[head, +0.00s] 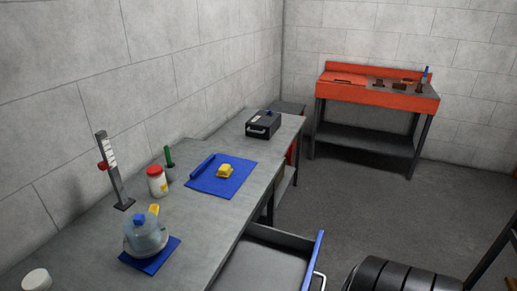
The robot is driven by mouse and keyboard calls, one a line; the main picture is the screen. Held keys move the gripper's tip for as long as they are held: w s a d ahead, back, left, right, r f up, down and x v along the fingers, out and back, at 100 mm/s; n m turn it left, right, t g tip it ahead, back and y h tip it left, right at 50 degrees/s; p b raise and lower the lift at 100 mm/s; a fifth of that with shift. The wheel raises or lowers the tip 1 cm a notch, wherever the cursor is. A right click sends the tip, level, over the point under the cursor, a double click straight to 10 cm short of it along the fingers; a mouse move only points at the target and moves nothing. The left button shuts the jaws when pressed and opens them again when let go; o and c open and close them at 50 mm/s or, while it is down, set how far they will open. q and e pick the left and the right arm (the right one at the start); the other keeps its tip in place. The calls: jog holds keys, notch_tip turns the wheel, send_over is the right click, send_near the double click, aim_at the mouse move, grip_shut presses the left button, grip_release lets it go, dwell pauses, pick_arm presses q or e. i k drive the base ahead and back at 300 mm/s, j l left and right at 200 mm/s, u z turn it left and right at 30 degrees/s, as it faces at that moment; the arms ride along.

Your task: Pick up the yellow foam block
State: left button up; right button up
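The yellow foam block (225,171) lies on a blue mat (223,187) on the long grey workbench. It sits near the mat's middle, with a blue rolled or rod-like item (202,167) to its left on the mat. Nothing touches the block from above. Neither of my grippers shows in the head view.
A red-lidded jar (157,181), a gauge stand (115,172) and a clear blue-capped container (146,236) stand nearer on the bench. A black case (263,124) is farther back. An open drawer (268,268) juts out right.

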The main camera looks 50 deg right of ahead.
aim_at(225, 170)
jog(key=z, duration=1.35)
jog(key=i+l+u, duration=0.1)
jog(key=u, duration=0.7)
jog(key=i+l+u, duration=0.2)
jog(key=l+u, duration=0.25)
jog(key=l, duration=0.4)
jog(key=l+u, duration=0.45)
jog(key=l, duration=0.4)
jog(key=l+u, duration=0.15)
jog(key=l, duration=1.65)
jog(key=k+l+u, duration=0.1)
jog(key=l, duration=1.65)
